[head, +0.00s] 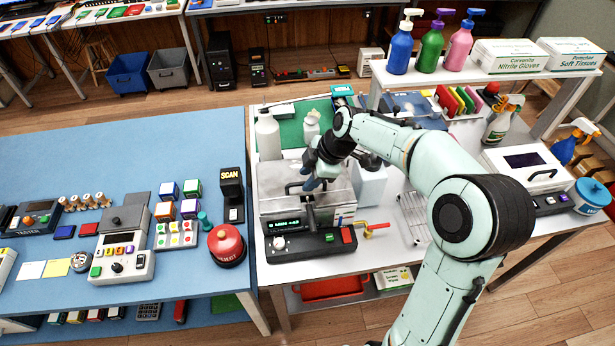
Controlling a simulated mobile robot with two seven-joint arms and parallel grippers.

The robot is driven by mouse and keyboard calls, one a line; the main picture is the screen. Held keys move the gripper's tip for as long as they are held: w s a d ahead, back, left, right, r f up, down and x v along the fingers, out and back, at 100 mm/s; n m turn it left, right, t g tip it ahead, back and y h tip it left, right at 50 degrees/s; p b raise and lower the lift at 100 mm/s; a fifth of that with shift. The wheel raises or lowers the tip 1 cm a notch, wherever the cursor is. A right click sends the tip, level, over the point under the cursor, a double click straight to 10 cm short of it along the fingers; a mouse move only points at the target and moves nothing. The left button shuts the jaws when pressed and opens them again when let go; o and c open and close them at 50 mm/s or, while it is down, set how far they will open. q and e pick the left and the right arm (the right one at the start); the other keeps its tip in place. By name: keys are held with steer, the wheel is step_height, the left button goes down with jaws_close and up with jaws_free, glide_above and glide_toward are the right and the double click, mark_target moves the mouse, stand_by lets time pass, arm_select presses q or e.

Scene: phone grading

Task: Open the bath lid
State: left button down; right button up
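The bath (315,242) is a metal box with a dark front panel, a green-lit display, a white knob and a red button. It stands on the white table in the middle of the head view. Its grey metal lid (280,205) appears shut and has a black handle (292,188) on top. My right gripper (312,180) points down over the lid, right at the handle. The wrist hides part of the handle and the fingers, so I cannot tell whether they grip it. My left gripper is not in view.
A red reject button (226,245) stands left, on the blue table (60,160). A shelf (470,73) with pump bottles is behind.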

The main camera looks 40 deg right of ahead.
steer(key=shift+w+a+f, duration=0.15)
steer(key=shift+w+f, duration=0.05)
steer(key=shift+f, duration=0.35)
jaws_close()
steer(key=shift+r, duration=0.2)
